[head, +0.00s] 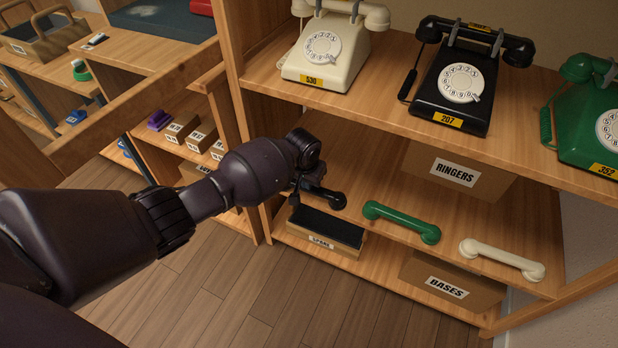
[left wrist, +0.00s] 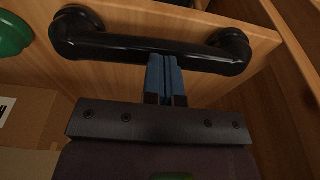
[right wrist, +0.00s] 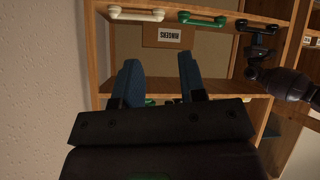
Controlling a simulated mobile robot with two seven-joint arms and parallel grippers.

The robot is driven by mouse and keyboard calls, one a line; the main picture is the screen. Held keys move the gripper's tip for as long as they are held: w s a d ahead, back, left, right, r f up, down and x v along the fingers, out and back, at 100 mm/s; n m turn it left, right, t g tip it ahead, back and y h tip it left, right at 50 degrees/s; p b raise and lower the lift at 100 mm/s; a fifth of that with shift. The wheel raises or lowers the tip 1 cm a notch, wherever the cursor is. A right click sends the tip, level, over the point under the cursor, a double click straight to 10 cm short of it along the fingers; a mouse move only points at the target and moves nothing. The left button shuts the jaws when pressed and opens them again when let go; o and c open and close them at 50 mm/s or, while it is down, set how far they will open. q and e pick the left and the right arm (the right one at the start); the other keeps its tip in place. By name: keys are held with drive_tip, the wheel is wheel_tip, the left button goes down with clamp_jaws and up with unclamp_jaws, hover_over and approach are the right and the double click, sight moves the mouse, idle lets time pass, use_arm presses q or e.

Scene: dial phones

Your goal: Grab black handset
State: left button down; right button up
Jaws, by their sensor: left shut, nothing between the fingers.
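The black handset (head: 336,201) lies on the middle shelf, left of the green handset, partly hidden by my left gripper (head: 312,189) in the head view. In the left wrist view the black handset (left wrist: 130,45) spans the upper part, near the shelf edge. My left fingers (left wrist: 167,77) are shut with nothing between them, and their tips overlap the handle's near side; I cannot tell if they touch it. My right gripper (right wrist: 160,75) is open and empty, away from the handset. The right wrist view also shows the black handset (right wrist: 262,25) beside my left gripper.
A green handset (head: 401,222) and a cream handset (head: 501,259) lie further right on the same shelf. Cream (head: 324,47), black (head: 462,82) and green (head: 592,120) phones stand on the shelf above. A spare box (head: 325,232) sits below. The floor in front is clear.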

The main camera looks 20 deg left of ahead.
use_arm(q)
drive_tip(key=shift+s+a, duration=0.1)
drive_tip(key=shift+s, duration=0.2)
drive_tip(key=shift+w, duration=0.1)
